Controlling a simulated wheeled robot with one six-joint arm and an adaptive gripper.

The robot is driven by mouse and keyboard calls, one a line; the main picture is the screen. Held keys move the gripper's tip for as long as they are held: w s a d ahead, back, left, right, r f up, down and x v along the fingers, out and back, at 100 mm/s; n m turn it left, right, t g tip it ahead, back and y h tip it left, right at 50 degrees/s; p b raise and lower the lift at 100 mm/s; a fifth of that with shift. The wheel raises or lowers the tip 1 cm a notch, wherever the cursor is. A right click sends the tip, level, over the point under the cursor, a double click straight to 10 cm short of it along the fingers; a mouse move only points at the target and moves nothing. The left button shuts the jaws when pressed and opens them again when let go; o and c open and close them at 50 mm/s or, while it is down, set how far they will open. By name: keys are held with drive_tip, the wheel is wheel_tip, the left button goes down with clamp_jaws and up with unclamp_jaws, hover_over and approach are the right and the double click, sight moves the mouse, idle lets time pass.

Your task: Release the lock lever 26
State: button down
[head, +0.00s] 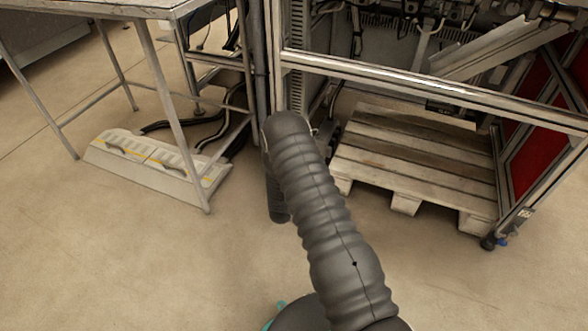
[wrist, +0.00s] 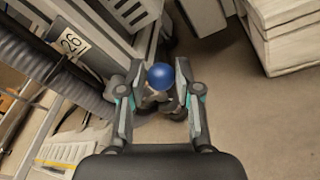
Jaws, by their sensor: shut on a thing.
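In the wrist view, a small plate marked 26 (wrist: 71,42) is fixed to the pale frame at upper left. A round blue knob (wrist: 160,75), apparently the end of lock lever 26, sits right of the plate. My gripper (wrist: 161,90) has its two fingers on either side of the knob and is shut on it. The lever's shaft below the knob is mostly hidden by the knob and dark parts between the fingers. In the head view, the knob, the plate and my gripper are hidden behind my arm.
In the head view, a wooden pallet (head: 420,150) lies inside a metal frame (head: 430,84) at right. A metal table (head: 160,75) stands at left, with a pale floor piece (head: 150,165) beneath it. A dark ribbed hose (wrist: 35,55) runs close on the wrist view's left.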

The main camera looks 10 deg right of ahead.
drive_tip(key=shift+w+a, duration=0.15)
drive_tip(key=shift+a, duration=0.3)
drive_tip(key=c, duration=0.8)
unclamp_jaws()
drive_tip(key=shift+a, duration=0.15)
drive_tip(key=v, duration=1.2)
drive_tip(key=shift+d, duration=0.35)
